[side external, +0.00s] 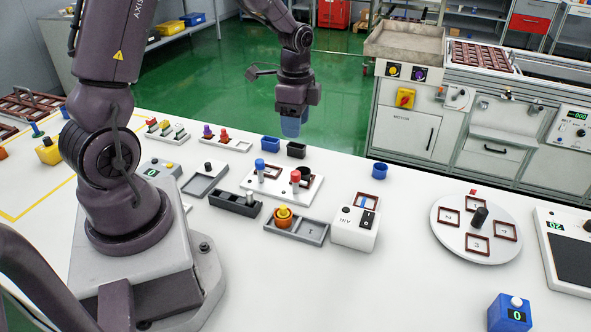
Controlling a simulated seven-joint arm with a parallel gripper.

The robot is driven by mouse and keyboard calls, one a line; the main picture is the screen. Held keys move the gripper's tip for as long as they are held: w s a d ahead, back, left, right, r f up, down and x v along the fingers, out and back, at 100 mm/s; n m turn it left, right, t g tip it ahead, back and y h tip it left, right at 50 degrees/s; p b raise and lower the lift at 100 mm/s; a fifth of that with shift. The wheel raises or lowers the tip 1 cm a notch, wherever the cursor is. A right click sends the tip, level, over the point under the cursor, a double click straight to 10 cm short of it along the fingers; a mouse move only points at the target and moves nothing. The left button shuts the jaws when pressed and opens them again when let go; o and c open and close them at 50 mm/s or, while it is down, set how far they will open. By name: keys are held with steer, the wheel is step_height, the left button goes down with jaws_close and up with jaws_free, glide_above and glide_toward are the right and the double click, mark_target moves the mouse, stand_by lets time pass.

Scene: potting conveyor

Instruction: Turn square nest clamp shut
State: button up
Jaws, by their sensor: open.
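A white fixture plate (252,187) lies near the middle of the table. It has brown square nests (273,172), a post with a blue cap (260,165) and a post with a red cap (295,178). These posts look like the nest clamps; I cannot tell from here which belongs to the square nest or whether either is turned shut. My gripper (291,130) hangs pointing down, above and behind the plate, near the table's far edge. Its blue fingers are open, with nothing visible between them, and it touches nothing.
A blue bin (271,143) and a black bin (296,149) stand below my gripper. In front of the plate are a grey tray (313,233) with an orange-yellow part and a white switch box (355,229). A dark holder (228,202) stands left; a round numbered turntable (450,240) lies right.

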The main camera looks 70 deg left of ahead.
mark_target(296, 173)
steer(key=shift+m, duration=0.5)
step_height(296, 173, down, 13)
steer(key=c, duration=0.9)
